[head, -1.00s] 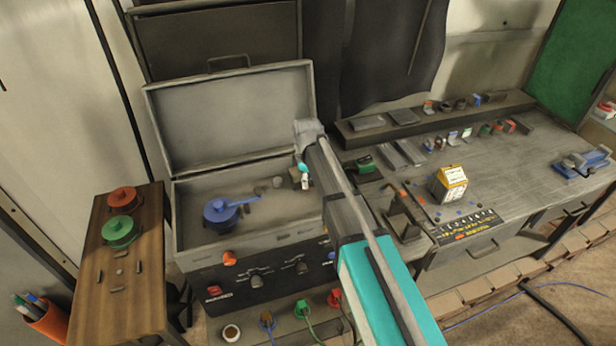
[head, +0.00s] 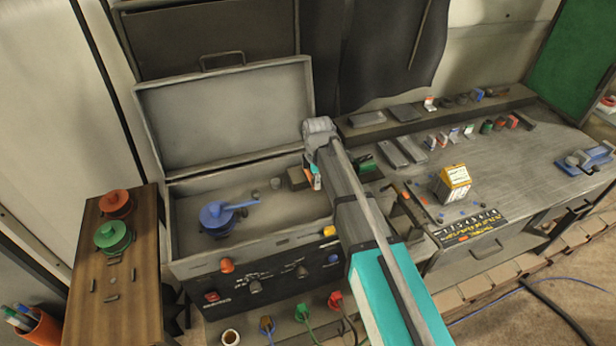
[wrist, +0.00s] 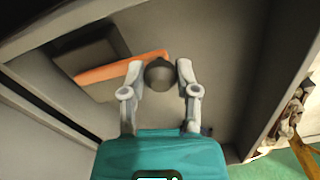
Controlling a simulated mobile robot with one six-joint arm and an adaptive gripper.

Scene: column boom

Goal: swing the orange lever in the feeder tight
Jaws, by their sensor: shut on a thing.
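In the wrist view the orange lever (wrist: 125,67) runs from a dark grey block at left toward a dark round knob (wrist: 159,74) at its right end. My gripper (wrist: 160,69) has one finger on each side of this knob and is shut on it. The feeder is the open grey case (head: 240,249) in the head view, its lid tilted back. There my arm reaches over the case's right side and hides most of the gripper and lever. A little orange (head: 311,168) shows beside the arm, close to a dark block (head: 298,178).
A blue round part with a handle (head: 216,214) sits in the left of the case. A wooden stand (head: 120,290) with red and green round parts is at left. A workbench (head: 500,165) with a yellow-topped box (head: 454,184) and small parts lies at right.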

